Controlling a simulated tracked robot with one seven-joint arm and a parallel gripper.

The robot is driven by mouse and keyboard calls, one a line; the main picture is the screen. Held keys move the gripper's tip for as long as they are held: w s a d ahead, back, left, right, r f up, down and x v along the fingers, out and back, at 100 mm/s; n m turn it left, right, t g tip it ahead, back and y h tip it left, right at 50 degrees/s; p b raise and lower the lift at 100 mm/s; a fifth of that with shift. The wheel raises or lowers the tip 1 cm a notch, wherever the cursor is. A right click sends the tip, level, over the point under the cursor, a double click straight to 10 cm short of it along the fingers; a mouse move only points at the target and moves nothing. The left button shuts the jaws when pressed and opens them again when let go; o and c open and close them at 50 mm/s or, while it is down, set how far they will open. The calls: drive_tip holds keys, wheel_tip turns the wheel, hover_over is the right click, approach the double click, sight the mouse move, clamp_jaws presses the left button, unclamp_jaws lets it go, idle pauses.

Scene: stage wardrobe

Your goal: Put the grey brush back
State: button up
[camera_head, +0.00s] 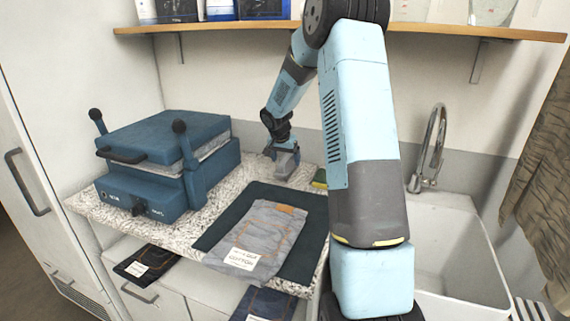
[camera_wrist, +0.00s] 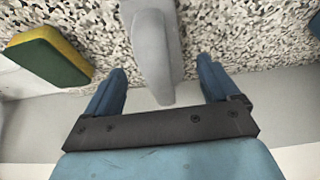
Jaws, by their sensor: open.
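The grey brush (camera_wrist: 155,45) lies on the speckled counter, and its smooth end reaches between the two fingers of my gripper (camera_wrist: 161,75) in the wrist view. The fingers are open, one on each side of it, with a visible gap on both sides. In the head view the grey brush (camera_head: 287,164) shows as a small grey shape at the counter's back, just below my gripper (camera_head: 276,150). Its far end is cut off in the wrist view.
A green and yellow sponge (camera_wrist: 45,58) lies left of the brush in the wrist view. A blue heat press (camera_head: 165,165) stands on the counter at left. Folded jeans (camera_head: 262,235) lie on a dark mat (camera_head: 315,235). A white sink (camera_head: 455,250) is at right, a wooden shelf (camera_head: 480,32) above.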

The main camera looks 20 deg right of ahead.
drive_tip(key=v, duration=0.9)
drive_tip(key=shift+s+a+r, duration=0.1)
drive_tip(key=shift+s+r, duration=0.1)
drive_tip(key=s+a+r+n+t, duration=0.1)
drive_tip(key=s+a+r+n, duration=0.1)
drive_tip(key=s+a+r, duration=0.5)
drive_tip(key=s+r+n, duration=0.2)
drive_tip(key=s+r, duration=0.3)
drive_tip(key=s, duration=0.6)
drive_tip(key=s+a+n+y, duration=0.1)
drive_tip(key=s+a+n, duration=0.1)
drive_tip(key=s, duration=0.9)
drive_tip(key=s+a+n+t+y, duration=0.1)
drive_tip(key=s+a+n+y, duration=0.1)
drive_tip(key=s, duration=0.9)
drive_tip(key=a+r+n, duration=0.1)
drive_tip(key=a, duration=0.1)
drive_tip(key=shift+s+a+t, duration=0.25)
drive_tip(key=shift+t, duration=0.05)
